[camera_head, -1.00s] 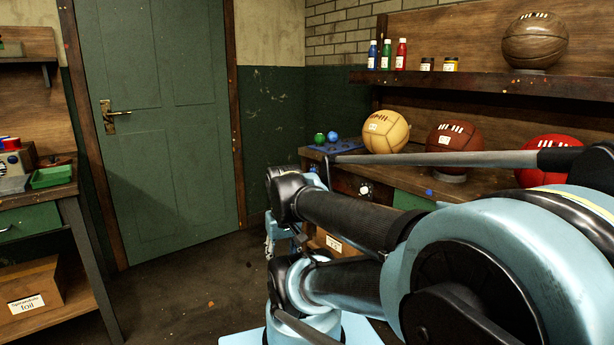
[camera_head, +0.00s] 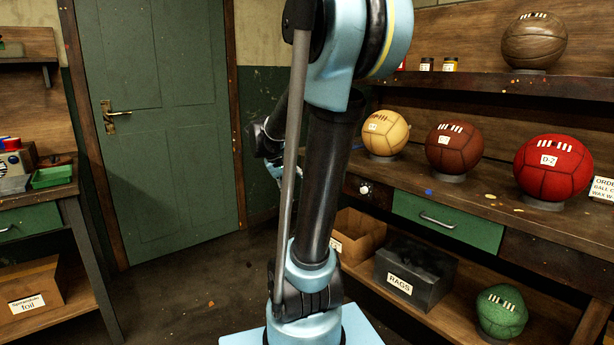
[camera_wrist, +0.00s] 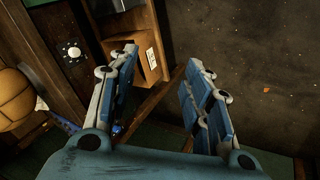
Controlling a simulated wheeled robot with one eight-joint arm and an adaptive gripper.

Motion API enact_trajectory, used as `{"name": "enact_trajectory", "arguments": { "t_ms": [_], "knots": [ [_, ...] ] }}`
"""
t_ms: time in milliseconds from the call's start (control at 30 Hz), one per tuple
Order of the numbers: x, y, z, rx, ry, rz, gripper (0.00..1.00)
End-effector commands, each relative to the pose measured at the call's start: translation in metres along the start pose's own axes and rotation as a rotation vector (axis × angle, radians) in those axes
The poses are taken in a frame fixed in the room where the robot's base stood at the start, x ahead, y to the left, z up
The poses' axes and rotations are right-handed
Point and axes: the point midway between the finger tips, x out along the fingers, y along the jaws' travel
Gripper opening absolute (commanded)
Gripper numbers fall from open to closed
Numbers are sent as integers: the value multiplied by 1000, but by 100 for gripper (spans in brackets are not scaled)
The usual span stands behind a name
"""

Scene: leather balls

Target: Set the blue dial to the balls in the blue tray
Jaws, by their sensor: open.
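A round white dial (camera_head: 364,189) sits on the dark front panel of the right workbench, left of the green drawer. The wrist view shows it at the upper left as a white knob with marks around it (camera_wrist: 73,51); I see no blue on it. My gripper (camera_wrist: 158,64) is open and empty, with the dial outside its fingers to the left. In the head view the gripper is mostly hidden behind my arm. The blue tray and its balls are hidden there by my arm; a small blue patch (camera_wrist: 118,129) by the left finger cannot be identified surely.
Cream (camera_head: 385,133), brown (camera_head: 454,148) and red (camera_head: 553,167) balls stand on the workbench. Below are a cardboard box (camera_head: 358,232), a black rags box (camera_head: 415,273) and a green ball (camera_head: 502,312). The floor before the green door (camera_head: 163,120) is free.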

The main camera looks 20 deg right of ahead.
Motion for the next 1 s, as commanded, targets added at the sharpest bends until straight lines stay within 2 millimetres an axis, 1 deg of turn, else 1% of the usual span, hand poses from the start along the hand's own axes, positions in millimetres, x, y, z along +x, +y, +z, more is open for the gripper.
{"name": "enact_trajectory", "arguments": {
  "t_ms": [33, 233, 500, 767, 1000],
  "knots": [
    [2, 3, -17, 4, 5, 27, 45],
    [13, 14, -76, 23, 29, 140, 45],
    [33, 19, -154, 50, 72, 290, 45],
    [59, 15, -223, 77, 123, 432, 45],
    [88, 3, -279, 103, 178, 560, 45]
  ]
}}
